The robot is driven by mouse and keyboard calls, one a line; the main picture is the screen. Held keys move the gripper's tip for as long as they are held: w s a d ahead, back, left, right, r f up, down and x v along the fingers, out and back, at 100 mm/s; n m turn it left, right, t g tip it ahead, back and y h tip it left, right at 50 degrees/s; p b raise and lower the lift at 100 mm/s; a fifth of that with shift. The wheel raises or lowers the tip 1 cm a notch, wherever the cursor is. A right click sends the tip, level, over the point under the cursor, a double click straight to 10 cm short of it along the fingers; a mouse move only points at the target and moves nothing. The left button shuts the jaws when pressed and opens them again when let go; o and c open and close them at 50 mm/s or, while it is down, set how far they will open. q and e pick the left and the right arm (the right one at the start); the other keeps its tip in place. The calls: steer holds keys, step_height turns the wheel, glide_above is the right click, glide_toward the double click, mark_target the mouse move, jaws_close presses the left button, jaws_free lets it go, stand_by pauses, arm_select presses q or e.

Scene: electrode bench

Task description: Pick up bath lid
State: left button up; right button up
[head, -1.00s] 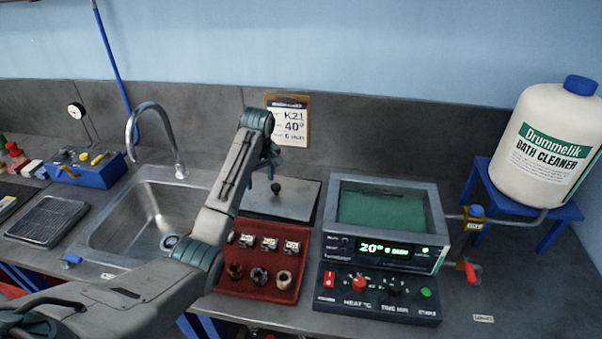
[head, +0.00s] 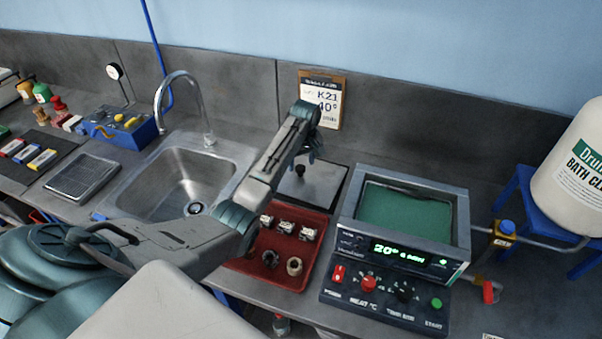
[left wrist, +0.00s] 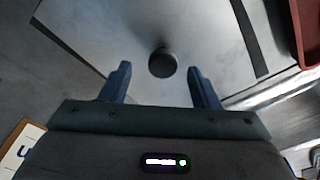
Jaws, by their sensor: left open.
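The bath lid (head: 325,188) is a flat grey metal plate with a small dark round knob (head: 300,170). It lies on the bench behind the red tray and left of the bath. In the left wrist view the lid (left wrist: 205,30) fills the upper middle, and its knob (left wrist: 163,63) stands between the fingers' lines. My left gripper (head: 308,157) is above the lid, close to the knob. Its two fingers (left wrist: 160,80) are open and empty, apart on either side of the knob, not visibly touching it. My right gripper is not in view.
The red tray (head: 262,283) with several small metal parts is in front of the lid. The bath (head: 461,215) with green contents stands to its right. A sink (head: 240,158) with a tall tap is left. A card (head: 322,98) hangs on the wall behind.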

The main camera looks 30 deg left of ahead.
mark_target(300, 167)
arm_select(q)
step_height(300, 167, down, 2)
steer(key=shift+s+a+f+p, duration=0.1)
steer(key=shift+a+p, duration=0.05)
steer(key=shift+p, duration=0.3)
steer(key=shift+f, duration=0.55)
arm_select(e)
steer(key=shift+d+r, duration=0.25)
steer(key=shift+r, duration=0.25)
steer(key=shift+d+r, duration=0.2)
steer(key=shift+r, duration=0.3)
arm_select(q)
jaws_close()
steer(key=shift+a, duration=0.1)
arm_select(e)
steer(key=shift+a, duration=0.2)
arm_select(q)
steer(key=shift+r, duration=0.1)
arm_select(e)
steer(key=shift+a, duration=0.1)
